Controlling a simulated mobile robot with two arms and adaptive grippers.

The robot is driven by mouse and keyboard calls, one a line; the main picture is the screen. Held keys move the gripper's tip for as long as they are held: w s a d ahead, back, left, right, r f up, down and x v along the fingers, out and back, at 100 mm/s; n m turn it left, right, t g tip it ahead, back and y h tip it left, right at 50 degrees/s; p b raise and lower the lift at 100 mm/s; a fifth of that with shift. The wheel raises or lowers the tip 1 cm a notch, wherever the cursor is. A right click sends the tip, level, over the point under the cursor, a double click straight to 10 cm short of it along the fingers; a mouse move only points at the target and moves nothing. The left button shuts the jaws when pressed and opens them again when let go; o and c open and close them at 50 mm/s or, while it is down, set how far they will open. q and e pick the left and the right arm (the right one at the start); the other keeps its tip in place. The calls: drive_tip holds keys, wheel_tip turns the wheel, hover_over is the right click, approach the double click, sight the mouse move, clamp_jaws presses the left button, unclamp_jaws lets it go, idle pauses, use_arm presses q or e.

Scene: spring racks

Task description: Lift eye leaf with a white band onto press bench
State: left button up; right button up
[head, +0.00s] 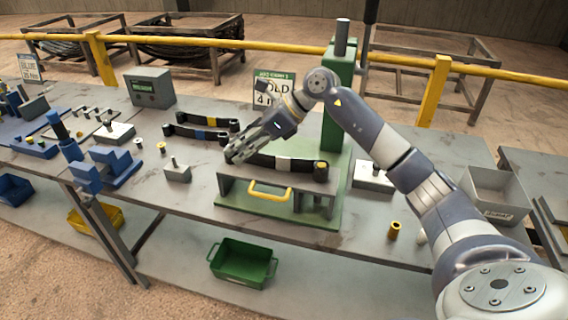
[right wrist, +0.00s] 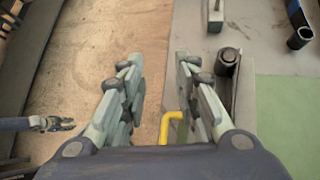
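The dark eye leaf with a white band (head: 284,164) lies along the top of the grey press bench (head: 235,187), which has a yellow handle. A brass-coloured piece shows at its right end. My right gripper (head: 232,155) is at the leaf's left end. In the right wrist view its fingers (right wrist: 158,100) are spread with nothing held between them; a dark leaf eye (right wrist: 228,58) lies just outside the right finger. The white band is outside that view. What looks like my left gripper (right wrist: 60,124) shows small at the left of the wrist view; its opening is unclear.
Blue-banded (head: 191,133) and yellow-banded (head: 211,121) leaves lie behind on the table. The green press column (head: 338,105) rises behind the bench. Blue vises (head: 105,165) stand at left; a grey bin (head: 495,190) is at right.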

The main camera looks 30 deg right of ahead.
sight(284, 157)
drive_tip(key=s+d+h, duration=0.1)
drive_tip(key=d, duration=0.4)
drive_tip(key=s+d+g+h, duration=0.1)
drive_tip(key=d+h, duration=0.1)
drive_tip(key=d, duration=0.2)
drive_tip(key=s+d+g+h, duration=0.1)
drive_tip(key=d+h, duration=0.1)
drive_tip(key=d, duration=0.3)
drive_tip(key=shift+s+d+r+m, duration=0.3)
drive_tip(key=shift+d+r, duration=0.05)
drive_tip(key=p+x, duration=0.1)
drive_tip(key=x, duration=0.3)
drive_tip(key=shift+w+a+f, duration=0.15)
drive_tip(key=shift+f, duration=0.15)
drive_tip(key=p+x, duration=0.2)
drive_tip(key=x, duration=0.2)
drive_tip(key=shift+w+a+f, duration=0.15)
drive_tip(key=shift+w+f, duration=0.05)
drive_tip(key=shift+f, duration=0.1)
drive_tip(key=shift+w+f, duration=0.15)
drive_tip(key=shift+f, duration=0.3)
drive_tip(key=shift+c, duration=0.5)
clamp_jaws()
drive_tip(key=shift+w+r, duration=0.1)
drive_tip(key=shift+r, duration=0.05)
